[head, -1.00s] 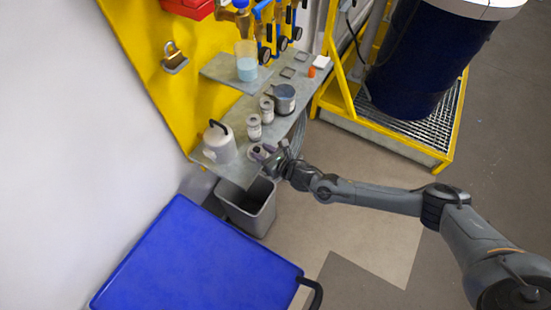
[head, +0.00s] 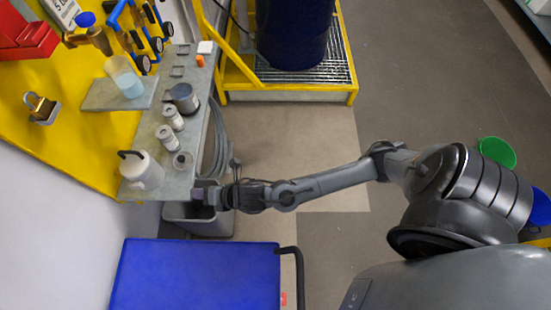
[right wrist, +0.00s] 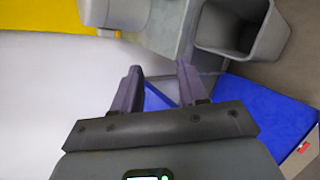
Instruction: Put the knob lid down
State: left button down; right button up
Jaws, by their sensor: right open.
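The knob lid (head: 182,160) appears as a small round grey piece with a dark centre. It lies on the grey shelf (head: 150,188), near its front end, between the white jug and the small tins. My right gripper (head: 203,195) is at the shelf's front edge, apart from the lid. The right wrist view shows its two fingers (right wrist: 160,88) spread with nothing between them. My left gripper is in neither view.
A white jug with a black handle (head: 142,171), two small tins (head: 172,118) and a larger grey can (head: 184,98) stand on the shelf. A grey bin (head: 200,222) is below, beside a blue cart top (head: 195,275). Open floor lies to the right.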

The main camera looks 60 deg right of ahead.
jog(key=s+d+m+g+h, duration=0.1)
jog(key=s+d+m+g, duration=0.2)
jog(key=s+m, duration=0.7)
jog(key=s+d+r+m+g+h, duration=0.1)
jog(key=s+d+m+g, duration=0.3)
jog(key=s+m, duration=0.6)
jog(key=d+m, duration=0.1)
jog(key=m, duration=0.4)
jog(key=shift+s+r+h, duration=0.25)
jog(key=shift+r+h, duration=0.05)
jog(key=shift+h, duration=0.1)
jog(key=shift+d, duration=0.1)
notch_tip(320, 180, up, 24)
jog(key=p, duration=2.3)
jog(key=shift+f, duration=0.25)
jog(key=shift+f, duration=0.1)
